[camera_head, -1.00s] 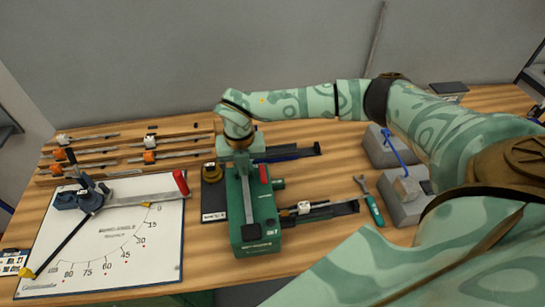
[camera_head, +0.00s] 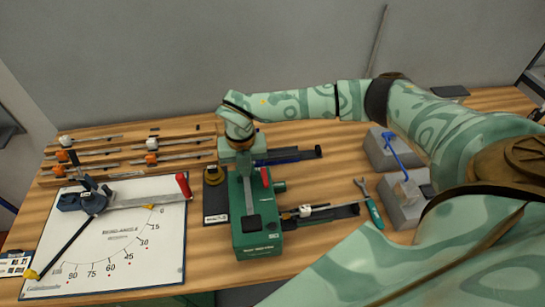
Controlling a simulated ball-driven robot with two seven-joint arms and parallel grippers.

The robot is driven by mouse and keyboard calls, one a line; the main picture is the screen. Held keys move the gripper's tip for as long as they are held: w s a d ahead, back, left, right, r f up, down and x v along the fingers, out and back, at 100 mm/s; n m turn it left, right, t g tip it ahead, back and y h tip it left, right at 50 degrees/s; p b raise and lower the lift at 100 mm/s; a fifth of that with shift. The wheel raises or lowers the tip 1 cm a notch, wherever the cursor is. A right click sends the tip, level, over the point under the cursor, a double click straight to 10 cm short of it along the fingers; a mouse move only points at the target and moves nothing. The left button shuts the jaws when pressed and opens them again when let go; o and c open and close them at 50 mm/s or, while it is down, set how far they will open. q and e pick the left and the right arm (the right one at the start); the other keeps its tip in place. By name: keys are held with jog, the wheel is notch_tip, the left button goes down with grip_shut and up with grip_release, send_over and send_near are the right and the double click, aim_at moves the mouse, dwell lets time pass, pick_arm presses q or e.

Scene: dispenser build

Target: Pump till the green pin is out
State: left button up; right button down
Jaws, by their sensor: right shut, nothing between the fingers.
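The green pump unit (camera_head: 258,240) stands on the table in front of me, with a grey lever (camera_head: 248,195) along its top that ends in a dark pad (camera_head: 252,223). A red piece (camera_head: 265,177) sits beside the lever. A short green stub (camera_head: 280,186) sticks out of the unit's right side; I cannot tell whether it is the green pin. My right gripper (camera_head: 241,160) is shut and empty at the unit's far end, behind the lever. Its fingertips are hard to make out, and I cannot tell whether they touch the unit. My left gripper is not in view.
A wrench (camera_head: 370,203) and grey blocks (camera_head: 404,208) are at the right. Dark trays (camera_head: 345,211) lie beside the unit.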

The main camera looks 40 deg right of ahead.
jog(key=shift+s+f+b, duration=0.25)
jog(key=shift+f+b, duration=0.15)
jog(key=shift+f, duration=0.25)
jog(key=shift+s+f+b, duration=0.25)
jog(key=shift+f+b, duration=0.1)
jog(key=shift+f, duration=0.3)
jog(key=shift+s, duration=0.15)
jog(key=r+p, duration=0.1)
jog(key=w+r+p, duration=0.1)
jog(key=r+p, duration=0.1)
jog(key=shift+w, duration=0.15)
jog(key=shift+f, duration=0.2)
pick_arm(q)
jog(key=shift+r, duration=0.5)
pick_arm(e)
jog(key=shift+r, duration=0.1)
